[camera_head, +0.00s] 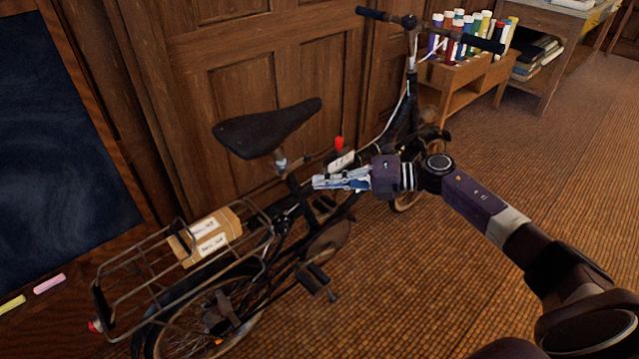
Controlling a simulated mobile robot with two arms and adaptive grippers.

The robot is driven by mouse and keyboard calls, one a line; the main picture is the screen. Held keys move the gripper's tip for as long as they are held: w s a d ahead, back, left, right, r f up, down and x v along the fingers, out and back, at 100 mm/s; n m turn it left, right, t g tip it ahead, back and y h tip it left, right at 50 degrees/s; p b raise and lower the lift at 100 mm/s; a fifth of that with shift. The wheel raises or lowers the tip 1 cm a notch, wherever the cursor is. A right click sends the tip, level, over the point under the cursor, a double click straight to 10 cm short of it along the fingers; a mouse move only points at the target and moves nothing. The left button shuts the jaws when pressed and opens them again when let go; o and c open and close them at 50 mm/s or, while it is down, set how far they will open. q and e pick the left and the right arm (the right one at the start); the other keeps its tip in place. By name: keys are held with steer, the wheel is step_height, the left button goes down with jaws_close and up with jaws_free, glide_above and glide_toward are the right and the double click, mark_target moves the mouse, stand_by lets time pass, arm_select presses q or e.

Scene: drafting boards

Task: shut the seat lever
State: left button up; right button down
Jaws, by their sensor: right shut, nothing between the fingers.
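A dark bicycle (325,243) stands upright against the wooden panelling. Its black saddle (266,127) sits on a short seat post (280,161). A small pale clamp part shows at the post under the saddle; the seat lever itself is too small to make out for sure. A red-tipped piece (339,143) stands up right of the post. My right gripper (316,182) is shut and empty. Its fingers point left, at the frame just right of and below the seat post; I cannot tell whether they touch it. My left gripper is not in view.
A rear rack (150,262) holds a cardboard parcel (206,236). Handlebars (408,21) reach up at the top. A low wooden bench (462,75) with several coloured bottles stands behind. A dark board (55,130) leans at left, with chalks below. The floor at right is clear.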

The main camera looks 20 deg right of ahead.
steer(key=s+d+r, duration=0.2)
steer(key=s+d, duration=0.1)
steer(key=d, duration=0.6)
steer(key=shift+r, duration=0.25)
steer(key=shift+d, duration=0.1)
